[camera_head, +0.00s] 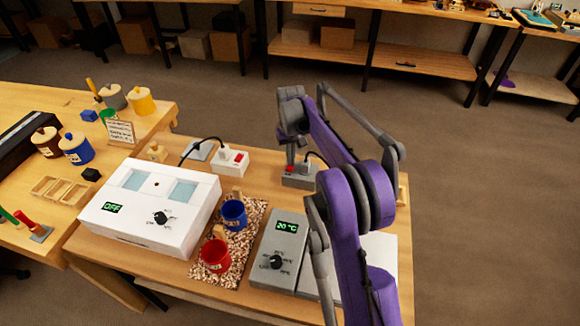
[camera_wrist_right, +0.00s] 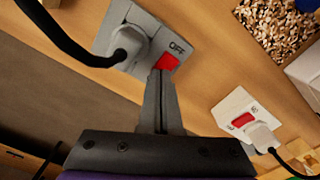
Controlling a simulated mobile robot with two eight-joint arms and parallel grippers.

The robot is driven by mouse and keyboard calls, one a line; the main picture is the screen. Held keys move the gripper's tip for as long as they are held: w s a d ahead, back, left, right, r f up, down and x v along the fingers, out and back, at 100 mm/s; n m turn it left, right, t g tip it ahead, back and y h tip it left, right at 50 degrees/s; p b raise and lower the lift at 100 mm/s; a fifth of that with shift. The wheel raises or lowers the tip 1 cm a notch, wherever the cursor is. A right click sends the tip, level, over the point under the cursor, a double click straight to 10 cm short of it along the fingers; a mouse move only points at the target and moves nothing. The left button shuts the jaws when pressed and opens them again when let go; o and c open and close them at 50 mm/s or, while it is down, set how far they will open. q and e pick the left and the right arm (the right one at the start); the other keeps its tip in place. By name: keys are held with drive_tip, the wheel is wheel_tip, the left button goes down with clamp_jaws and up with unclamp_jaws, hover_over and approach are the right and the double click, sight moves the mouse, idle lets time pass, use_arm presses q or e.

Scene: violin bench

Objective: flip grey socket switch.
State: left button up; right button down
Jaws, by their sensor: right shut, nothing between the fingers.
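The grey socket (camera_head: 299,178) sits near the back edge of the bench, with a plug and black cable in it. In the right wrist view, the grey socket (camera_wrist_right: 113,22) has a red switch (camera_wrist_right: 168,62) beside the plug, with the word OFF next to it. My right gripper (camera_head: 290,160) reaches down from above to the switch. In the wrist view, its shut, empty fingertips (camera_wrist_right: 161,74) are at the near edge of the red switch. I cannot tell whether they touch it. My left gripper is not in view.
A white socket (camera_head: 229,168) with its own red switch and plug stands to the left; it also shows in the wrist view (camera_wrist_right: 236,104). A white OFF box (camera_head: 135,226), a grey 20 °C box (camera_head: 288,240), and red (camera_head: 215,256) and blue (camera_head: 234,215) cups stand in front.

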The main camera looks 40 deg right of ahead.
wheel_tip(320, 180, up, 7)
drive_tip(key=p, duration=0.3)
drive_tip(key=shift+p, duration=0.35)
drive_tip(key=shift+f, duration=0.1)
idle(0.3)
